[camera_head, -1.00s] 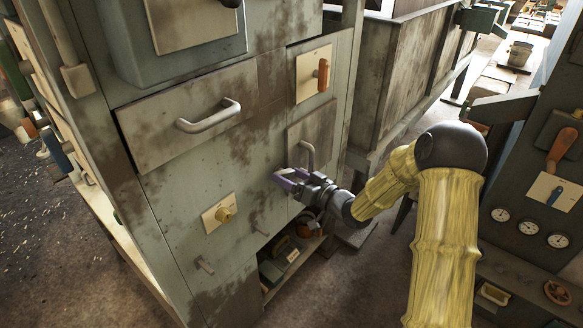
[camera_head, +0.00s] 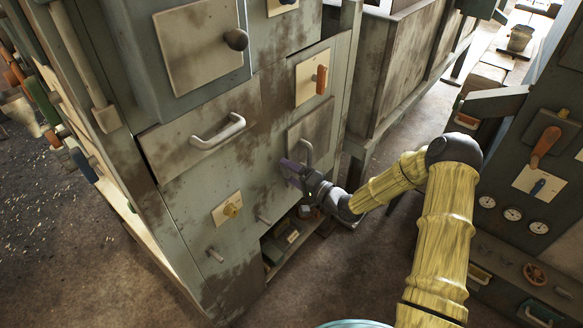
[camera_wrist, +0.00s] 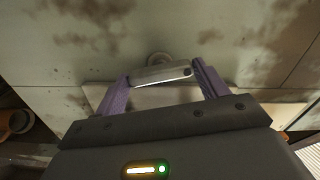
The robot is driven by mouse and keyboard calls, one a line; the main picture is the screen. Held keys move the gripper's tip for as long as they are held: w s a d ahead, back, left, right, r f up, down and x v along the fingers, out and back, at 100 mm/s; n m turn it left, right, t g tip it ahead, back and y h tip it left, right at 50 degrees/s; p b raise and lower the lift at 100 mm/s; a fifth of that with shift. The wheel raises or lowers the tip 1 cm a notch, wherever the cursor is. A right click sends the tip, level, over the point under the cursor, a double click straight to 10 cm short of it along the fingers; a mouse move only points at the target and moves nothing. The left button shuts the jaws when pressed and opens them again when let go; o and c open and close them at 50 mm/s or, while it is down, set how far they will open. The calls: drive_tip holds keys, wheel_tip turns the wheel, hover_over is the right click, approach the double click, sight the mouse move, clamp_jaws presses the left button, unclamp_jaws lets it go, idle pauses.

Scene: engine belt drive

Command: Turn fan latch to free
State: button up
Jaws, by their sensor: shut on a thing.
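My gripper (camera_head: 291,172) is at the face of the grey-green cabinet, just below the small loop handle (camera_head: 306,150). In the wrist view its two purple fingers (camera_wrist: 164,82) are shut on the ends of a short metal bar, which I take to be the fan latch (camera_wrist: 160,75). The bar lies nearly level, its right end slightly higher. A round hub (camera_wrist: 159,57) shows behind it on the stained panel. In the head view the latch is hidden by my gripper.
An orange handle (camera_head: 321,80) is above. An open shelf (camera_head: 279,273) with items lies below. A gauge panel (camera_head: 512,214) stands at right.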

drive_tip(key=shift+f+m+p, duration=0.1)
drive_tip(key=shift+m+p, duration=0.5)
drive_tip(key=shift+m, duration=0.7)
drive_tip(key=o, duration=1)
drive_tip(key=v, duration=1.7)
drive_tip(key=shift+s+d, duration=0.2)
